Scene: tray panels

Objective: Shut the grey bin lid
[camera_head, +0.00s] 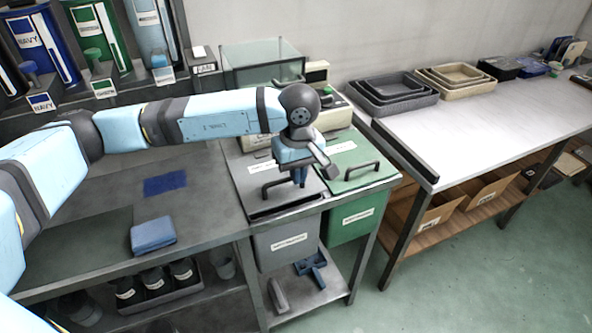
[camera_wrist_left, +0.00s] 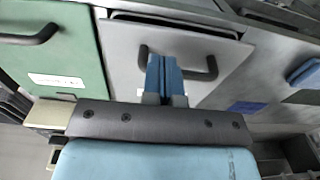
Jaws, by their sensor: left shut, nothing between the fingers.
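The grey bin lid (camera_head: 246,179) lies over the grey bin (camera_head: 285,246) in the bench, with a dark bar handle (camera_head: 268,186) and a white label. A dark gap shows along its front edge, so it looks slightly raised; I cannot tell how far. My left gripper (camera_head: 299,181) points down above the lid, near the handle, its blue fingers shut and empty. In the left wrist view the fingers (camera_wrist_left: 165,75) overlap the lid (camera_wrist_left: 122,62) and part of its handle (camera_wrist_left: 205,72); contact is unclear. My right gripper is not in view.
A green lid (camera_head: 355,160) with its own handle lies right beside, over a green bin (camera_head: 348,219). A blue folded cloth (camera_head: 153,234) lies on the bench to the left. Behind are a glass-like box (camera_head: 262,66) and a machine. A white-topped table (camera_head: 450,125) stands right.

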